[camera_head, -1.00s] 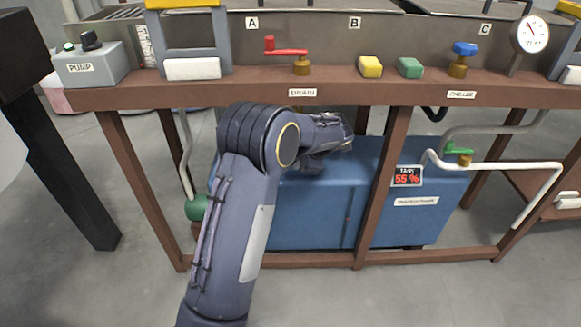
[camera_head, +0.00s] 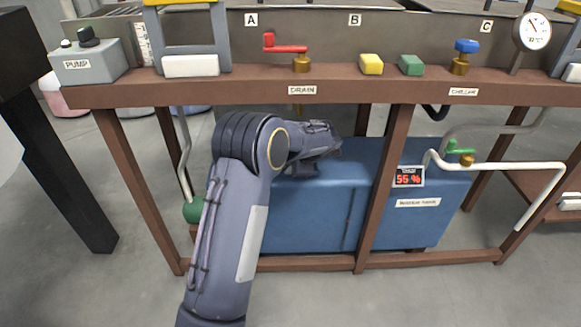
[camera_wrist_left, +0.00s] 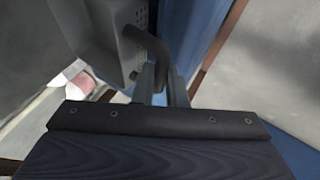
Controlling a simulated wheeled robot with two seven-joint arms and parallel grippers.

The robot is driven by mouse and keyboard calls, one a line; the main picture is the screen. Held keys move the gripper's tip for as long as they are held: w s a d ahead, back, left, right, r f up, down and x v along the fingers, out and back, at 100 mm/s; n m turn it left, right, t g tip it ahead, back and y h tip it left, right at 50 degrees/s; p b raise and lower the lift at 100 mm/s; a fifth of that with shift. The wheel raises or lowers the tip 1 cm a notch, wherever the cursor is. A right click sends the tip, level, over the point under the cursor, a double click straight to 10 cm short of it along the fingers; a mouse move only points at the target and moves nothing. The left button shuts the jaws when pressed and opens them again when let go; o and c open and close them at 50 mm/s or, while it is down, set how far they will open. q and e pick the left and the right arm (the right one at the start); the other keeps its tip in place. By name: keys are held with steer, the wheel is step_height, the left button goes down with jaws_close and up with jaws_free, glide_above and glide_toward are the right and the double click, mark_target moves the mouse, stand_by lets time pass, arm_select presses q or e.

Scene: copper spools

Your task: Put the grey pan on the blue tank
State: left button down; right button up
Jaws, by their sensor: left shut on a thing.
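The blue tank (camera_head: 318,212) stands under the brown bench, its top partly covered by my left arm. My left gripper (camera_head: 332,146) is over the tank's top, under the bench shelf; its fingers are hard to make out there. In the left wrist view my left gripper (camera_wrist_left: 161,86) is shut on a dark curved handle. The handle joins a grey box-like body with small holes, which I take as the grey pan (camera_wrist_left: 96,28). The blue tank (camera_wrist_left: 196,32) shows to the right of the handle. I cannot make out the pan in the head view. My right gripper is not in view.
The brown bench (camera_head: 225,94) and its middle leg (camera_head: 385,180) bound the space above and beside the tank. A white pipe (camera_head: 505,165), a green-handled valve (camera_head: 460,152) and a level display (camera_head: 408,177) are at the tank's right. A green round part (camera_head: 193,211) is at its left.

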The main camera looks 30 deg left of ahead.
arm_select(q)
steer(key=shift+f+b, duration=0.3)
steer(key=shift+b, duration=0.1)
steer(key=c, duration=1.5)
jaws_free()
steer(key=shift+o, duration=0.2)
steer(key=shift+r, duration=0.15)
